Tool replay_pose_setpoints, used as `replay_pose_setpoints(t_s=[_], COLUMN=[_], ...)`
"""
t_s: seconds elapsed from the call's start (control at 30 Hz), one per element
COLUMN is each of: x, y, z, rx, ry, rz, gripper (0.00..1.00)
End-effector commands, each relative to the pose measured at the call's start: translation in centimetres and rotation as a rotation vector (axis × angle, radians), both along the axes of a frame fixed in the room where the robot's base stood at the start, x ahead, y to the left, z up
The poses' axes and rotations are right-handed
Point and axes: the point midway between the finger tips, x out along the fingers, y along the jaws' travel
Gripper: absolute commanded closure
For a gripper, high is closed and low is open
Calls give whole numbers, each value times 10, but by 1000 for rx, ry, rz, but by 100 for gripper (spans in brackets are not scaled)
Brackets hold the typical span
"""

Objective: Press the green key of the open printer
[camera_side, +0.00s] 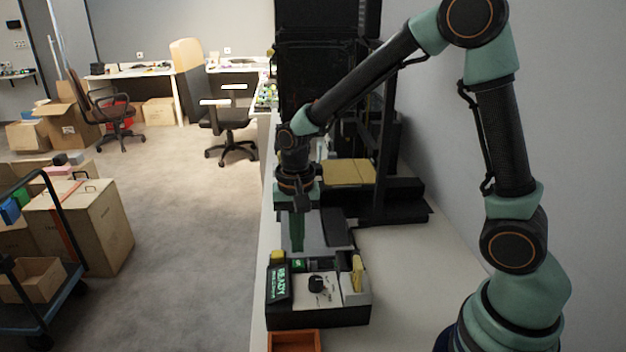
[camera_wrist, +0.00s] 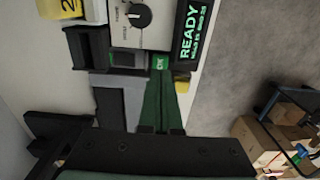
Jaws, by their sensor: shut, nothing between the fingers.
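The printer (camera_side: 318,318) is a black and light grey box on the counter, with a tilted display (camera_side: 278,283) reading READY. The display also shows in the wrist view (camera_wrist: 190,35). The green key (camera_side: 299,264) is at the printer's far edge; in the wrist view it (camera_wrist: 160,62) is small, bears white letters and lies just past my fingertips. My gripper (camera_side: 297,249) points down with its green fingers shut and empty; in the wrist view the tips (camera_wrist: 160,80) appear right beside the key. I cannot tell whether they touch it.
A black knob (camera_side: 317,284), a yellow lever (camera_side: 357,272) and a yellow key (camera_side: 277,257) are close by on the printer. An orange tray (camera_side: 294,341) stands in front. A dark rack (camera_side: 400,205) stands behind on the right. Floor lies left of the counter.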

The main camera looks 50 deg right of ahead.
Motion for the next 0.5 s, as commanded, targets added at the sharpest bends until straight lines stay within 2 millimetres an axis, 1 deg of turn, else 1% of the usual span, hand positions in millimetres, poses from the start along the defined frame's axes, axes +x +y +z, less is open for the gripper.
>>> replay_pose_setpoints(t_s=[0.03,0.2,0.33,0.5], x=[-1,-1,0,0], y=[0,0,0,0], z=[-8,-24,-28,-29], rx=[0,-1,0,0], ry=[4,2,0,0], rz=[0,0,0,0], gripper=[100,100,100,100])
